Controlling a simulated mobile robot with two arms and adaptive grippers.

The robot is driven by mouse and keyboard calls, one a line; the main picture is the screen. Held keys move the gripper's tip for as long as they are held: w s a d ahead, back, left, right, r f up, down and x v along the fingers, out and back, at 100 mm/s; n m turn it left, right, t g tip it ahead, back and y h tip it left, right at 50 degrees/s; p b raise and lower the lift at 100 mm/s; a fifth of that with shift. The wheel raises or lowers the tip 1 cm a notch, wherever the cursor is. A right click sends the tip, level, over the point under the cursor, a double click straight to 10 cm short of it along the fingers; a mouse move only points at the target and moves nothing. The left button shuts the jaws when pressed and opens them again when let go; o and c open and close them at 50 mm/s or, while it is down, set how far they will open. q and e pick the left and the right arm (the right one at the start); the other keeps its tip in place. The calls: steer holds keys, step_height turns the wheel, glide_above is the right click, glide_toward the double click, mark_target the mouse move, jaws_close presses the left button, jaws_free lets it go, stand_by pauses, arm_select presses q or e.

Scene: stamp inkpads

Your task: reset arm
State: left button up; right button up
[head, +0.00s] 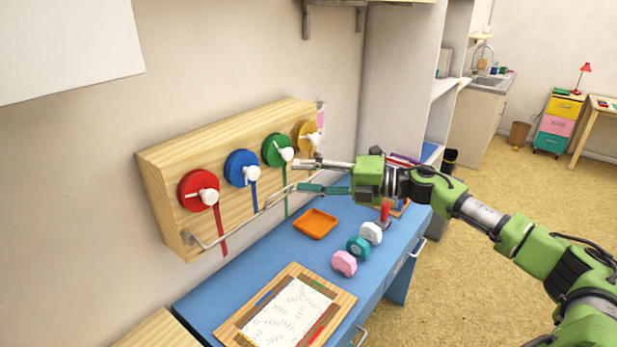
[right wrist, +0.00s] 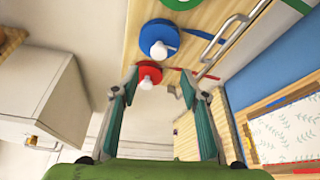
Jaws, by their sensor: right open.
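My right gripper (head: 299,176) reaches in from the right above the blue desk (head: 260,250), in front of the wooden wall board (head: 160,170). Its two fingers are apart, with nothing seen between them; they also show spread in the right wrist view (right wrist: 160,82). The board carries a red disc (head: 190,183), a blue disc (head: 233,162), a green disc (head: 269,146) and a yellow disc (head: 300,130), each with a white knob. Coloured strips hang from the red, blue and green ones. My left gripper is not in view.
A metal rail (head: 245,220) runs along the board's front, close to my right fingers. Open floor lies right.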

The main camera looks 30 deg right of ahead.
steer(key=shift+s+d, duration=0.15)
steer(key=shift+s, duration=0.05)
stand_by(0.5)
